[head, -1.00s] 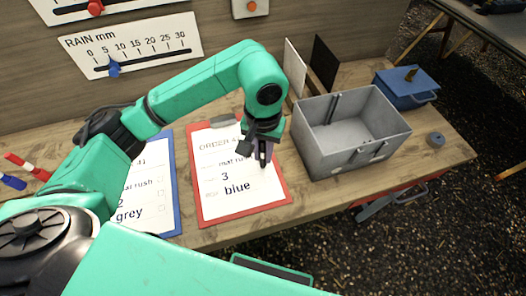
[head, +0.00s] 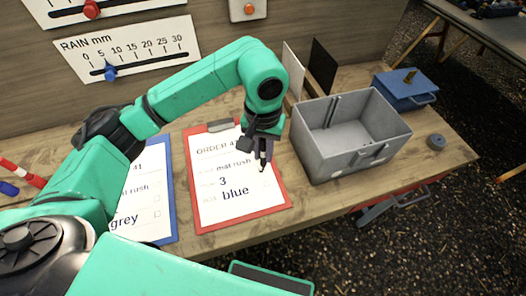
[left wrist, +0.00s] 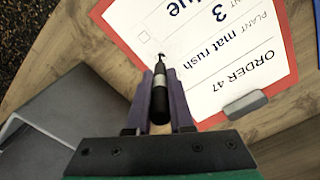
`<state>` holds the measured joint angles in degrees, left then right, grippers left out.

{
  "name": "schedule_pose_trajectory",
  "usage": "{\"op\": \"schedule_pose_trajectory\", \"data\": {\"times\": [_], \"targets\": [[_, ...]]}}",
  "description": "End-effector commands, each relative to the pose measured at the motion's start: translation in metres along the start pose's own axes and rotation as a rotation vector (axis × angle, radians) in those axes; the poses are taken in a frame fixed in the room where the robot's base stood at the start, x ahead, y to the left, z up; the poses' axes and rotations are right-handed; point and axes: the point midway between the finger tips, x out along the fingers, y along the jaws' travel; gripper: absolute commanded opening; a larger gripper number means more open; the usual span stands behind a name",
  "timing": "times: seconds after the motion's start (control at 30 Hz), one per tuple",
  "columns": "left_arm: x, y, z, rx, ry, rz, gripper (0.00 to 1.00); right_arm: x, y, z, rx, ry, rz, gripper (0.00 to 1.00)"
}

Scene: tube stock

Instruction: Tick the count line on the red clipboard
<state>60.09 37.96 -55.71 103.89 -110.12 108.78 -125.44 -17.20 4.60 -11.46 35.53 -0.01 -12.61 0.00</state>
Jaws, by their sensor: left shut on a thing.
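The red clipboard (head: 281,207) lies on the bench with a white order sheet: mat rush, 3, blue. My left gripper (head: 262,150) is above its right side, shut on a dark pen. The pen (left wrist: 160,97) points down between the fingers in the left wrist view, its tip at the box end of the count line. A small dark mark (left wrist: 161,54) shows there; I cannot tell ink from tip, or whether the tip touches. The box (left wrist: 146,37) on the blue line looks empty. The sheet reads ORDER 47 (left wrist: 256,65). My right gripper is not in view.
A blue clipboard (head: 170,222) with a grey order lies to the left, partly behind my arm. A grey open bin (head: 385,158) stands to the right, with a blue box (head: 405,92) behind it. Red-white and blue pens lie at the far left.

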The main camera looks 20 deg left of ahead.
Motion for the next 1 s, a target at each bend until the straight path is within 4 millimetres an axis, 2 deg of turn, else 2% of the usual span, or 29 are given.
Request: {"op": "schedule_pose_trajectory", "data": {"times": [0.37, 0.8, 1.0], "targets": [[-0.001, 0.000, 0.000, 0.000, 0.000, -0.001, 0.00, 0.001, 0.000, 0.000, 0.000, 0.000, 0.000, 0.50], [-0.027, 0.000, 0.000, 0.000, 0.000, 0.000, 0.00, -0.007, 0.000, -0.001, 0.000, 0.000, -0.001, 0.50], [-0.030, 0.000, 0.000, 0.000, -0.001, -0.001, 0.00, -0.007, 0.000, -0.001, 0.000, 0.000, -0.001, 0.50]]}}
